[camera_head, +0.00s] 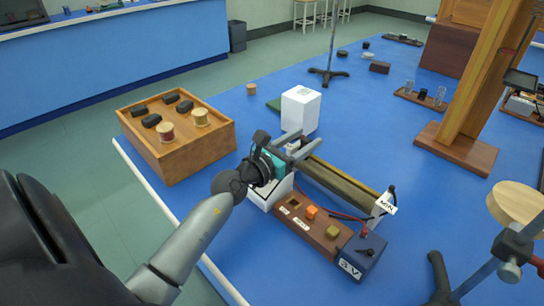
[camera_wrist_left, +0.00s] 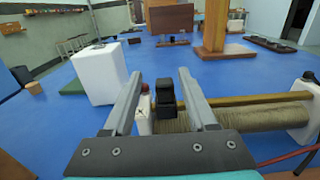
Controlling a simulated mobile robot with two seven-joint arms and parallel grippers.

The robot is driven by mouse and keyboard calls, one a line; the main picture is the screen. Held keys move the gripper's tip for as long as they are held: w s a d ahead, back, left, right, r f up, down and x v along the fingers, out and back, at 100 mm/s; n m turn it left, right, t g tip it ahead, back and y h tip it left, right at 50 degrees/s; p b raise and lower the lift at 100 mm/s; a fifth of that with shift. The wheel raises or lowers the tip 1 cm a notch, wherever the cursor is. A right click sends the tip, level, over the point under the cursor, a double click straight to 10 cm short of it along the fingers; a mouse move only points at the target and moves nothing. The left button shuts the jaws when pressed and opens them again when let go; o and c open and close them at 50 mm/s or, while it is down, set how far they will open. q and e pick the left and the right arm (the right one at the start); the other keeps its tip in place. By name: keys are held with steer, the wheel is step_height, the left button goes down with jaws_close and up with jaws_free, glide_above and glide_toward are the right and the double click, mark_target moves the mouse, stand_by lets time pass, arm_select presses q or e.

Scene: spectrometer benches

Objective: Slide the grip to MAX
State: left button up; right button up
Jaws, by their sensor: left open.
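A rheostat with a ribbed brown coil (camera_head: 340,184) lies on the blue bench; the coil also shows in the left wrist view (camera_wrist_left: 250,117). The white end block at its near right carries a MIN label (camera_head: 386,204). No MAX label can be read. The black slider grip (camera_wrist_left: 166,98) stands near the other end, close to that white end block (camera_wrist_left: 142,118). My left gripper (camera_head: 307,138) is open above that far end. In the left wrist view the grip appears between its two fingers (camera_wrist_left: 160,75), with gaps visible on both sides. In the head view my gripper hides the grip.
A wooden board with an orange block (camera_head: 312,212) and a blue voltage box (camera_head: 362,258) lies in front of the rheostat. A white box (camera_head: 300,110) stands just behind. A wooden crate (camera_head: 180,155) with spools is at left. A wooden post (camera_head: 478,90) stands at right.

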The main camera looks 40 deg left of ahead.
arm_select(q)
steer(key=s, duration=0.5)
steer(key=s+a, duration=0.1)
steer(key=s, duration=0.2)
steer(key=shift+a+f, duration=0.1)
steer(key=shift+f, duration=0.05)
steer(key=shift+s+a+b, duration=0.15)
steer(key=shift+s+b, duration=0.4)
steer(key=shift+s, duration=0.75)
steer(key=shift+s+a, duration=0.1)
steer(key=shift+s, duration=0.3)
arm_select(e)
steer(key=shift+w+a+f, duration=0.1)
steer(key=shift+w+a, duration=0.1)
steer(key=shift+w, duration=0.35)
steer(key=shift+w+a, duration=0.15)
steer(key=shift+w, duration=0.35)
